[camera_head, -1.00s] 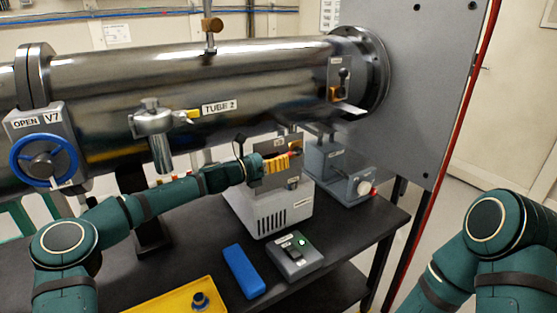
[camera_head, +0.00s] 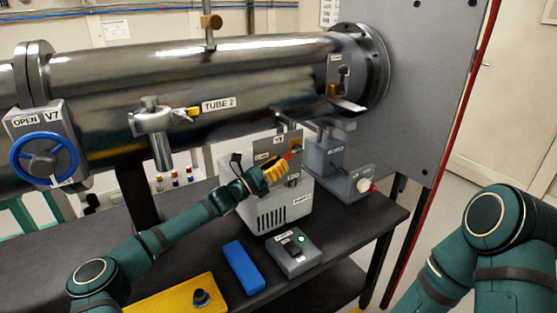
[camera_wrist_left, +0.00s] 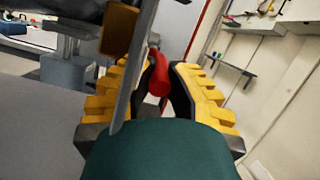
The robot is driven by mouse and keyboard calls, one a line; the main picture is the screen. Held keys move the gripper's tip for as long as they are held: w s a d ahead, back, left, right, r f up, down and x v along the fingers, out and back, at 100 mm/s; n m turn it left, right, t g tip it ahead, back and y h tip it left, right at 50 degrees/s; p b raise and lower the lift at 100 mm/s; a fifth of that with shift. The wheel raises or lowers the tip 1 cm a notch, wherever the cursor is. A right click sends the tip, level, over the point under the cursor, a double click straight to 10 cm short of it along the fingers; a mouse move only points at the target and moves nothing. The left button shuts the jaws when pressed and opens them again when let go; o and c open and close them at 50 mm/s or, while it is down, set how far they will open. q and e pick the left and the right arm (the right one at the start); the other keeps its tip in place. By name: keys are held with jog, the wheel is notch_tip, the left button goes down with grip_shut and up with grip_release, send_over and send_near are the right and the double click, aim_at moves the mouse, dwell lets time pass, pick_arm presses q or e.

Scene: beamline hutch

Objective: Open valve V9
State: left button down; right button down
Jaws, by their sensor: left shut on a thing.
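A grey valve panel (camera_head: 262,151) with small labels stands on the light grey vented box on the bench; its top label is too small to read surely. A red lever (camera_head: 295,152) slants up and right in front of the panel. My left gripper (camera_head: 277,171), with yellow fingers, is at the lever's lower end and shut on it. In the left wrist view, the red lever (camera_wrist_left: 157,78) stands between the two yellow fingers, and a thin grey plate edge passes close on the left. The lever's pivot is hidden. My right gripper is out of view; only its arm shows.
The steel tube (camera_head: 250,85) runs above the bench, with valve V7 (camera_head: 45,160) labelled OPEN at left. A switch box (camera_head: 293,255) with a green light, a blue block (camera_head: 243,267) and a yellow tray (camera_head: 150,298) lie in front. A grey wall panel bounds the right.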

pick_arm(q)
jog(key=shift+w+d+f+t+h, duration=0.15)
jog(key=shift+d+f+t+h, duration=0.05)
jog(key=shift+f+t+h, duration=0.4)
jog(key=shift+w+d+f+t+h, duration=0.15)
jog(key=shift+f+t+h, duration=0.2)
jog(key=shift+h, duration=0.35)
